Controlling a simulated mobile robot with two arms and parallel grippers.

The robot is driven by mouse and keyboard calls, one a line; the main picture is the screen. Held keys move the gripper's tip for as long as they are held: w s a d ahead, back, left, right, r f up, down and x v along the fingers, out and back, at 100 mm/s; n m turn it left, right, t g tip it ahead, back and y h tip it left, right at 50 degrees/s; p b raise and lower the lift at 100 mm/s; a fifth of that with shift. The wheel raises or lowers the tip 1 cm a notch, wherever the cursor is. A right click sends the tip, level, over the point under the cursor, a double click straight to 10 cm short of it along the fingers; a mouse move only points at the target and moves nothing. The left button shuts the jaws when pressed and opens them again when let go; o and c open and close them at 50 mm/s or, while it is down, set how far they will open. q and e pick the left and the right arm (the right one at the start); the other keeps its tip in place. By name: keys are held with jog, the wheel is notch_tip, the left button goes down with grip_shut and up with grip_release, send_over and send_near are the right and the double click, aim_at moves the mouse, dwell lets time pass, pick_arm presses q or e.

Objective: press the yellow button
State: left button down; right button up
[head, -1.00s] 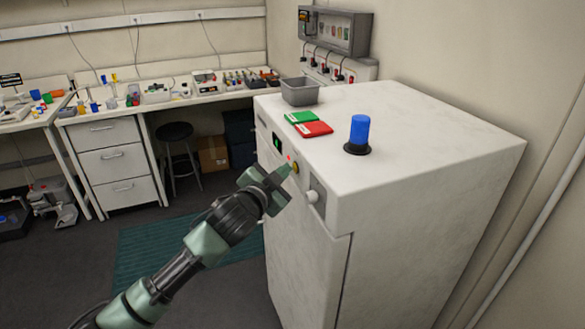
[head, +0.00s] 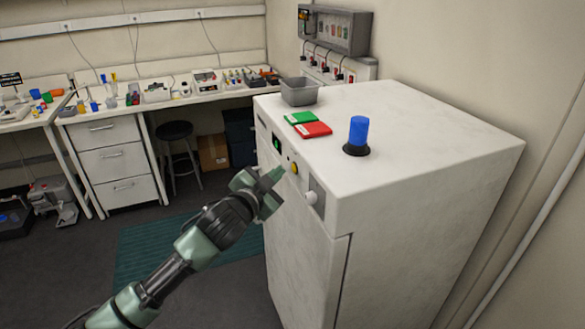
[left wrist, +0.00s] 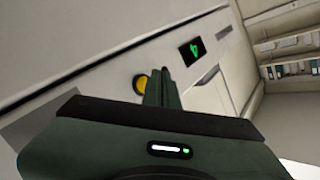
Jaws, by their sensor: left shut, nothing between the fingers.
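The yellow button (head: 295,168) is on the upper front panel of the white cabinet (head: 430,170). It also shows in the left wrist view (left wrist: 141,84), just left of my fingers. My left gripper (head: 276,176) is shut and empty, in front of the panel. In the head view its tip is slightly left of and below the button. In the left wrist view the closed fingers (left wrist: 164,88) point at the panel beside the button, partly covering its right edge. I cannot tell whether they touch the panel. My right gripper is in neither view.
A blue cylinder (head: 359,131), green and red flat pieces (head: 314,129) and a grey bin (head: 299,92) stand on top. Floor left of the cabinet is open.

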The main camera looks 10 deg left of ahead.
pick_arm(q)
jog(key=shift+s+a+p, duration=0.3)
jog(key=shift+s+a, duration=0.5)
jog(key=shift+a, duration=0.3)
jog(key=shift+s+a+p, duration=0.25)
jog(key=shift+s+a, duration=0.5)
jog(key=shift+a, duration=0.3)
